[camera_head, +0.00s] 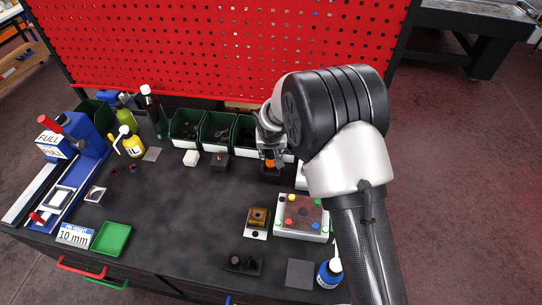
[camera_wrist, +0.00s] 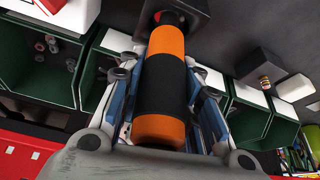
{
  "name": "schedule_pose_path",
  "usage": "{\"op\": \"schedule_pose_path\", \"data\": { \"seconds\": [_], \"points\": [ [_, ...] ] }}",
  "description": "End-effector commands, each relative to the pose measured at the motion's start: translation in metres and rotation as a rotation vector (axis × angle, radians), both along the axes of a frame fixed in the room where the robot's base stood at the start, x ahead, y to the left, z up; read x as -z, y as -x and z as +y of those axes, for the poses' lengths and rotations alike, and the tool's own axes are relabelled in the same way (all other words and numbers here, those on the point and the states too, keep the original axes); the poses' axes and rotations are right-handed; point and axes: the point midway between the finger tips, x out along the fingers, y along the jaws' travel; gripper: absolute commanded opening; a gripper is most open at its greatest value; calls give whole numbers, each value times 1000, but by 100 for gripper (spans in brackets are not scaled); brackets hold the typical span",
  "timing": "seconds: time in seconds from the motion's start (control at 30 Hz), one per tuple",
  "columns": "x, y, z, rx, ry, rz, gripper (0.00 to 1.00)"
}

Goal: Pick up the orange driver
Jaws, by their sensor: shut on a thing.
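The orange driver (camera_wrist: 166,45) has an orange body with a broad black band. In the wrist view it runs from the bottom centre up to a black block-like holder (camera_wrist: 198,18) at the top. My gripper (camera_wrist: 165,95) has one finger on each side of the black band and is shut on the driver. In the head view, a small orange part of the driver (camera_head: 270,163) shows below my gripper (camera_head: 270,148), over the dark holder. My arm hides much of that area. I cannot tell whether the driver's tip is still inside the holder.
Green bins (camera_head: 186,126) stand in a row behind, below the red pegboard (camera_head: 220,45). A white box with coloured buttons (camera_head: 303,215) is at front right. A yellow bottle (camera_head: 132,146) and a blue vise-like device (camera_head: 85,140) are at left. The middle of the dark table (camera_head: 180,210) is clear.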

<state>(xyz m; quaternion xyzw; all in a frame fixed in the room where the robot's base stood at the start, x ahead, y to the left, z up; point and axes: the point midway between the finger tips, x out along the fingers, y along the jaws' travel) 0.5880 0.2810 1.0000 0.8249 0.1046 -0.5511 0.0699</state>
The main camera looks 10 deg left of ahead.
Motion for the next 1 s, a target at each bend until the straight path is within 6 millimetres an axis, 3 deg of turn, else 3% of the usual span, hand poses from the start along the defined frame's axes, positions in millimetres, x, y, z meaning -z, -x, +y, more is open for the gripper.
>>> {"op": "schedule_pose_path", "data": {
  "seconds": [0.27,0.63,0.83,1.0],
  "points": [
    [-1,-1,0,0,-1,-2,0],
    [-9,-1,0,0,-1,-3,0],
    [-35,-1,1,1,-3,-5,0],
    [-69,-2,1,0,-4,-6,0]
  ]
}}
